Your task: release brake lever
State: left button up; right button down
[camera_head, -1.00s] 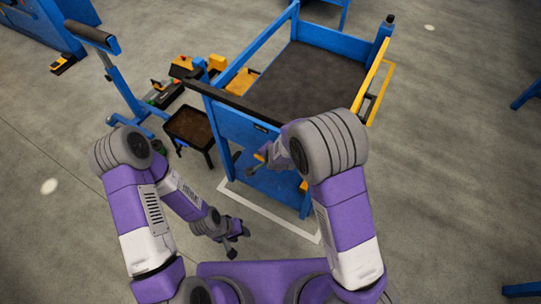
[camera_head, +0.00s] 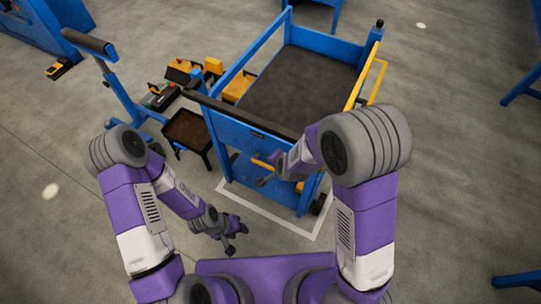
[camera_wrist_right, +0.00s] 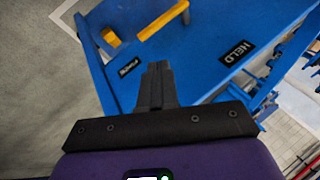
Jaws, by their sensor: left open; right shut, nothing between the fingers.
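The brake lever is a yellow bar (camera_wrist_right: 165,20) on the blue panel of the cart; it also shows small in the head view (camera_head: 262,164). In the right wrist view, a label reading HELD (camera_wrist_right: 238,52) lies to its right and another label (camera_wrist_right: 129,67), apparently FREE, lies below left. My right gripper (camera_wrist_right: 158,68) is shut and empty, its fingertips below the lever in the picture and apparently apart from it. In the head view my right gripper (camera_head: 265,181) is at the cart's near side. My left gripper (camera_head: 234,238) is open and empty, low over the floor.
The blue cart (camera_head: 250,140) has a dark top and a yellow side bar (camera_head: 362,80). A dark tray on legs (camera_head: 187,132), a blue stand (camera_head: 125,93) and yellow-and-black items (camera_head: 180,72) stand to its left. Open floor lies at the right.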

jog(key=shift+s+d+r, duration=0.25)
jog(key=shift+s+d, duration=0.05)
jog(key=shift+s, duration=0.15)
jog(key=shift+s+d+r, duration=0.25)
jog(key=shift+s, duration=0.15)
jog(key=s+d+f+n+g+y, duration=0.2)
jog(key=s+f+n+g, duration=0.3)
jog(key=s+f, duration=1)
jog(key=shift+d+f+n+g+y, duration=0.35)
jog(key=shift+d+f+n, duration=0.3)
jog(key=shift+n, duration=0.35)
jog(key=shift+s+a, duration=0.1)
